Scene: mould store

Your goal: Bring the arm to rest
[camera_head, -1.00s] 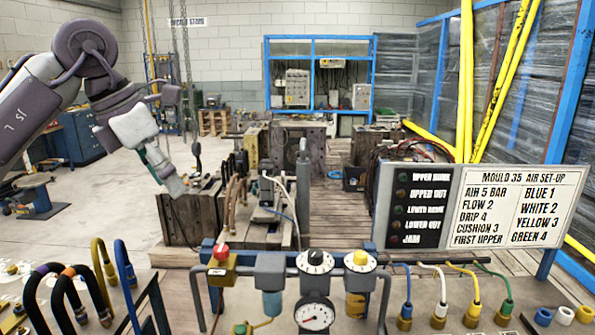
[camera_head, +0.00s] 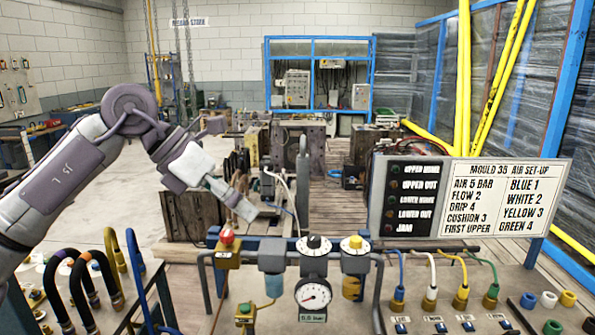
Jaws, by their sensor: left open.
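My left arm (camera_head: 62,180) comes in from the left edge, rises to its elbow (camera_head: 130,105) and bends down to the right. My left gripper (camera_head: 246,207) hangs at its end, pointing down to the right, and is open with nothing seen in it. In the picture it lies in front of the wooden crates and above the red-knobbed valve; the gap to them cannot be judged exactly. My right gripper does not show.
A bench in front carries a red-knobbed valve (camera_head: 227,239), a black dial (camera_head: 314,243), a yellow knob (camera_head: 355,243) and a round gauge (camera_head: 313,294). Coloured hoses (camera_head: 90,275) stand at left. A set-up board (camera_head: 510,200) stands at right. Open floor lies behind my arm.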

